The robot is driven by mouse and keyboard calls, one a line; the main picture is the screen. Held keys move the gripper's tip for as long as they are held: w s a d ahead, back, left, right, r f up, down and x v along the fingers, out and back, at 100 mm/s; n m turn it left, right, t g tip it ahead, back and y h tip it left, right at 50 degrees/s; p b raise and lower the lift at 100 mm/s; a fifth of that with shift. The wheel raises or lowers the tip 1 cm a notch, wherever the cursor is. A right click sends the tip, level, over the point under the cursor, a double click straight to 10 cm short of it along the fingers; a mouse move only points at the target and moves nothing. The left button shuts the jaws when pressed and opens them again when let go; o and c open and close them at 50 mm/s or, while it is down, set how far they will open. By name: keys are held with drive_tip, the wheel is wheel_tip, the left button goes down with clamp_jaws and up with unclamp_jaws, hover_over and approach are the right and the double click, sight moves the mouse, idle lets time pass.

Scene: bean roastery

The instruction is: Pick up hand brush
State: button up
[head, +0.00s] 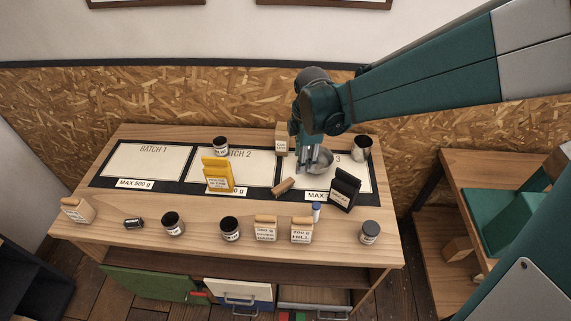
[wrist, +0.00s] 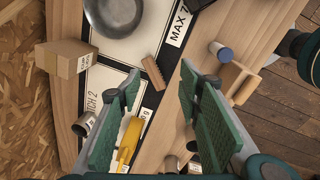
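The hand brush (head: 283,186) is a small wooden block lying on the counter, near the front edge of the middle and right batch mats. In the wrist view the brush (wrist: 153,72) shows a toothed bristle edge and appears between the fingertips, farther off than they are. My gripper (wrist: 158,76) is open with nothing between its green pads. In the head view my gripper (head: 307,146) hangs over the back of the counter, behind and to the right of the brush. Its fingers are partly hidden there by the arm and the bowl.
A cardboard box (head: 282,138) is behind. Jars and labelled blocks line the front edge.

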sight(283, 185)
drive_tip(key=a+f+n, duration=0.1)
drive_tip(key=a+f, duration=0.1)
drive_tip(key=f, duration=0.1)
drive_tip(key=w+a+f+n+g, duration=0.1)
drive_tip(key=a+f+n, duration=0.1)
drive_tip(key=f, duration=0.1)
drive_tip(key=w+a+f+n+b, duration=0.1)
drive_tip(key=a+f+n, duration=0.1)
drive_tip(key=a+f, duration=0.1)
drive_tip(key=shift+w+f, duration=0.1)
drive_tip(key=shift+f, duration=0.25)
drive_tip(key=shift+d+f, duration=0.1)
drive_tip(key=shift+f, duration=0.05)
drive_tip(key=shift+f, duration=1.15)
drive_tip(key=shift+s+d+f, duration=0.1)
drive_tip(key=shift+f, duration=1.25)
drive_tip(key=shift+s+d+f, duration=0.1)
drive_tip(key=shift+f, duration=1.2)
drive_tip(key=c, duration=1)
